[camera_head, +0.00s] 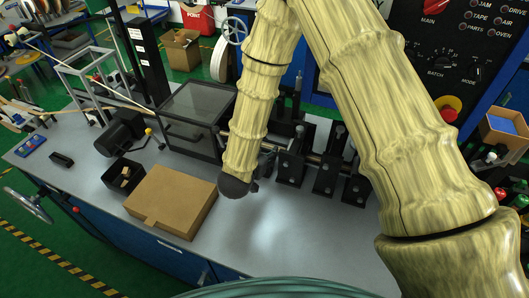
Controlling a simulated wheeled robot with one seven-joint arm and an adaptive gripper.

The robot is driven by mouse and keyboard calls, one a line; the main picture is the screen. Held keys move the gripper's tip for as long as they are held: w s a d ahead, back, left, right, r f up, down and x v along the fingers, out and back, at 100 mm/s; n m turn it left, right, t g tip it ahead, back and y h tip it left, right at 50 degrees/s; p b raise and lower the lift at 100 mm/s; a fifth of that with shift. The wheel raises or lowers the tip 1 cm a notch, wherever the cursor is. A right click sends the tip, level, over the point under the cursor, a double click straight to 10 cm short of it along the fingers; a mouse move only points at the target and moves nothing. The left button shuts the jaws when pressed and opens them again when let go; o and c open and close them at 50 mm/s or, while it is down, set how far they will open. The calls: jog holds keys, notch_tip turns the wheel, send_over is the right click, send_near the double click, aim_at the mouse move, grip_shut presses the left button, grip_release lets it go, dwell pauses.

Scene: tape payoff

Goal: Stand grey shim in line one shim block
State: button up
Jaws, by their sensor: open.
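My gripper (262,172) is mostly hidden behind the dark end of my pale, bamboo-like arm. It is open and sits above the bench, close to the black roller brackets. I cannot pick out the grey shim. I cannot tell for sure which thing is the line one shim block. A small blue block (30,146) with reddish marks lies at the bench's far left. A small black block (61,159) lies to the right of it. Nothing shows clearly in the jaws.
A brown cardboard box (170,201) lies at the front of the grey bench (275,238). A black open bin (121,181) with tan pieces stands left of it. A dark clear-lidded case (195,117) and black brackets (291,166) stand behind. The front right bench is clear.

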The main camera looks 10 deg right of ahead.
jog(key=shift+s+a+f, duration=0.1)
jog(key=shift+a+f, duration=0.05)
jog(key=shift+a, duration=0.2)
jog(key=shift+s+a, duration=0.15)
jog(key=v, duration=1.1)
jog(key=shift+s+d+r, duration=0.15)
jog(key=shift+d+r, duration=0.1)
jog(key=shift+r, duration=0.05)
jog(key=shift+r, duration=0.1)
